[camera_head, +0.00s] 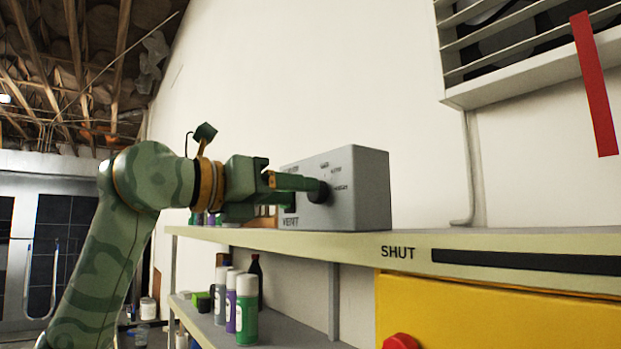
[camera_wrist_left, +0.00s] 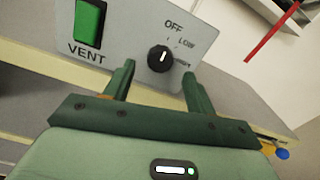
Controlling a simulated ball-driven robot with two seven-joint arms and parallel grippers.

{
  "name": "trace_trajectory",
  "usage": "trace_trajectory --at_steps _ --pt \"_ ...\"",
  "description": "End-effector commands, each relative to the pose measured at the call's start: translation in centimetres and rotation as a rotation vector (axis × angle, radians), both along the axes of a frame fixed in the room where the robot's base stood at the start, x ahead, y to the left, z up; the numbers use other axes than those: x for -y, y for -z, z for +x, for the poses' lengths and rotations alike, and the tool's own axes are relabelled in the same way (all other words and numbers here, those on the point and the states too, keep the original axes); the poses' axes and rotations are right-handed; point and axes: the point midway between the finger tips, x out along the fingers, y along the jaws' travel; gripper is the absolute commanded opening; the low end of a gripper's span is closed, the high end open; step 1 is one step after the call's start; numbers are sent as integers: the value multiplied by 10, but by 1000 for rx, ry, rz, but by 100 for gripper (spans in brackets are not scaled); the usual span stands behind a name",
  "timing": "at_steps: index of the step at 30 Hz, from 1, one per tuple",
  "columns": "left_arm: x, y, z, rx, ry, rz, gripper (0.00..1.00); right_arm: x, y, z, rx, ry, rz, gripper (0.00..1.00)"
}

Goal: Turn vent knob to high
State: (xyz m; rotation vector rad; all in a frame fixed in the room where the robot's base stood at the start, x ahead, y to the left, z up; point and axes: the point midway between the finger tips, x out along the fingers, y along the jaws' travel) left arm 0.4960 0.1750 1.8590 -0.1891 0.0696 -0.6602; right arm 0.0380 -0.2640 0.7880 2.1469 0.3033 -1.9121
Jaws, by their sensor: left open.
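The grey vent control box (camera_head: 362,190) stands on the shelf, with VENT printed on its face. Its round black knob (camera_wrist_left: 160,58) has a white mark pointing upward, nearest the OFF label. LOW and a partly blurred third label lie to its right. A green rocker switch (camera_wrist_left: 89,24) sits left of the knob. My left gripper (camera_wrist_left: 158,70) is open, its green fingers on either side of the knob in the wrist view; contact cannot be told. In the head view, the left gripper (camera_head: 312,187) partly covers the box face and reaches the knob (camera_head: 321,191). My right gripper is not visible.
The shelf (camera_head: 330,243) has a front edge marked SHUT. Several spray cans (camera_head: 246,310) stand on a lower shelf. A yellow panel with a red knob (camera_head: 400,341) is at lower right. A louvred vent (camera_head: 535,80) and red strip (camera_head: 595,85) are upper right.

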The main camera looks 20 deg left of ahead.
Motion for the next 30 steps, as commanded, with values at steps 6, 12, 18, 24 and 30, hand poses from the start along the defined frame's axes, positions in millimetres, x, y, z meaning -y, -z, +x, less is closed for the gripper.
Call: trace_trajectory --at_steps 6,12,18,24,30 --pt "21 -2 26 0 1 -1 56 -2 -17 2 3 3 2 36" --pt "26 0 33 1 0 1 56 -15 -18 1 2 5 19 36" --pt "26 1 33 1 0 1 56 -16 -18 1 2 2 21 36" --pt "26 0 33 1 -1 0 11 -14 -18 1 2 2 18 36" --pt "26 0 33 6 -1 7 11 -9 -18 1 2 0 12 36"
